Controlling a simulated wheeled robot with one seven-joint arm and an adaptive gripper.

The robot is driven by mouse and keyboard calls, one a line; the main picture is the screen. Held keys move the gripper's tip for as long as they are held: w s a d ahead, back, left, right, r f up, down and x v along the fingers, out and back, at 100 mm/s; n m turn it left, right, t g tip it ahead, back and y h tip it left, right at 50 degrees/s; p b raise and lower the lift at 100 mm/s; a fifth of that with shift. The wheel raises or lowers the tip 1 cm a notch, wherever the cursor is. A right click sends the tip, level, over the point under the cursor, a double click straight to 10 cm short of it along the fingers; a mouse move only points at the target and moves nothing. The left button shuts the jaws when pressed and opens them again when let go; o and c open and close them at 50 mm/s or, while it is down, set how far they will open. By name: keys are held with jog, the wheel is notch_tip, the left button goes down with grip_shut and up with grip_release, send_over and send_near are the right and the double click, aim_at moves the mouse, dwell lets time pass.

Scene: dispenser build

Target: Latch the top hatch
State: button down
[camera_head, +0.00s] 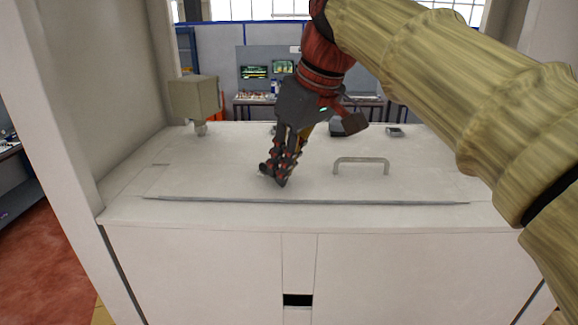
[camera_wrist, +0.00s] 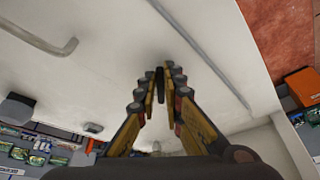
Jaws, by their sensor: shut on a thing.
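The top hatch (camera_head: 220,178) is a flat white panel on the white cabinet top, lying about flush with it. A grey U-shaped handle (camera_head: 361,163) stands on it, right of my gripper; it also shows in the wrist view (camera_wrist: 45,42). My gripper (camera_head: 273,176) points down at the hatch, left of the handle. In the wrist view its fingers (camera_wrist: 161,88) are shut on a small dark upright piece (camera_wrist: 160,76), likely the latch knob. The fingers hide much of this piece, and I cannot tell the latch's position.
A beige box-shaped fitting (camera_head: 194,98) stands at the back left of the cabinet top. Small dark fittings (camera_head: 395,132) sit along the back. A white wall (camera_head: 75,100) rises at the left. The hatch surface around the handle is clear.

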jog(key=m, duration=0.1)
jog(key=s+a+m, duration=0.1)
jog(key=m, duration=0.1)
jog(key=a+m+t+h, duration=0.1)
jog(key=shift+s+r+m, duration=0.25)
jog(key=shift+s+m, duration=0.05)
jog(key=shift+s+a+m+t+h+p, duration=0.2)
jog(key=shift+a+m+h+p, duration=0.35)
jog(key=shift+m, duration=0.7)
jog(key=shift+s+a+m+t+h+p, duration=0.15)
jog(key=shift+a+m+h+p, duration=0.35)
jog(key=shift+m, duration=0.75)
jog(key=shift+w, duration=0.1)
jog(key=c, duration=2)
grip_release()
jog(key=shift+f, duration=0.1)
jog(key=shift+c, duration=0.2)
jog(key=shift+o, duration=0.6)
jog(key=shift+f, duration=0.1)
jog(key=v, duration=1.2)
